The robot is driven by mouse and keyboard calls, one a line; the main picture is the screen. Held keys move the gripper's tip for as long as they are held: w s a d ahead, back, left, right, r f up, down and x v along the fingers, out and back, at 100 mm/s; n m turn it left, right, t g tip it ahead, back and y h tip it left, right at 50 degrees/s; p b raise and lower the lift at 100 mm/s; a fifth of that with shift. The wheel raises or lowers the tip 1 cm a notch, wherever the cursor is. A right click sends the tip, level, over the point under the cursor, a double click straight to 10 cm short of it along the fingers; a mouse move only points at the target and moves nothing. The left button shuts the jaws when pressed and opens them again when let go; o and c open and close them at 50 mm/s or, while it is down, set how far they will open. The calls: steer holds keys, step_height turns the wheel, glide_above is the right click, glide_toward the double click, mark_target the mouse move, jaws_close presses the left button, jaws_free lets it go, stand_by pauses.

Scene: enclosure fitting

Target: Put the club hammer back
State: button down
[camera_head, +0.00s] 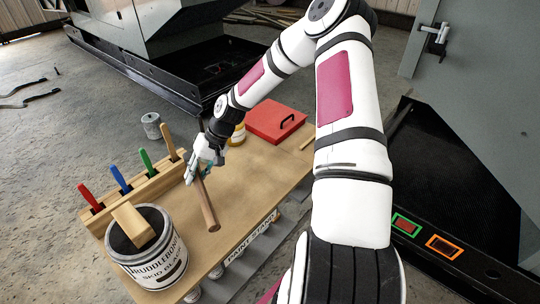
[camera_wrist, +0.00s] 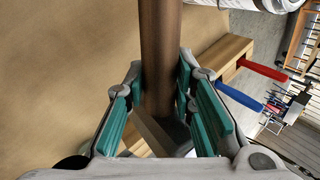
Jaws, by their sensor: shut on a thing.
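My gripper (camera_head: 193,172) is above the wooden bench top, near the tool rack. It is shut on a brown round wooden handle (camera_head: 208,208), which I take to be the club hammer's. The handle slants down and its free end points toward the bench front; I cannot tell whether it touches the top. In the wrist view the handle (camera_wrist: 160,45) runs between the green finger pads of my gripper (camera_wrist: 160,95). A dark and grey shape beyond the fingers may be the hammer head, mostly hidden.
A wooden rack (camera_head: 148,188) holds tools with red, blue, green and plain handles at the bench's left. A red box (camera_head: 276,121) lies at the back. The bench middle (camera_head: 250,185) is clear.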

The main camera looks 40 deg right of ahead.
steer(key=w+d+f+m+t+h+b, duration=0.25)
steer(key=d+m+b, duration=0.55)
steer(key=d, duration=0.4)
steer(key=s+d+f+m+t+h+b, duration=0.25)
steer(key=s+d+f+m+b, duration=0.25)
steer(key=s+d+b, duration=0.3)
steer(key=shift+g+h, duration=0.3)
steer(key=shift+h, duration=0.2)
steer(key=w+d, duration=0.2)
steer(key=d, duration=0.3)
steer(key=w+d+f+b, duration=0.1)
steer(key=w+d, duration=0.2)
steer(key=d, duration=0.2)
steer(key=w+d+b, duration=0.1)
steer(key=w+d, duration=0.2)
steer(key=d, duration=0.2)
steer(key=shift+d+f, duration=0.2)
steer(key=shift+d, duration=0.05)
steer(key=shift+f+b, duration=0.3)
steer(key=shift+f, duration=1.45)
steer(key=shift+f, duration=0.1)
steer(key=c, duration=1.3)
jaws_free()
steer(key=shift+c, duration=0.2)
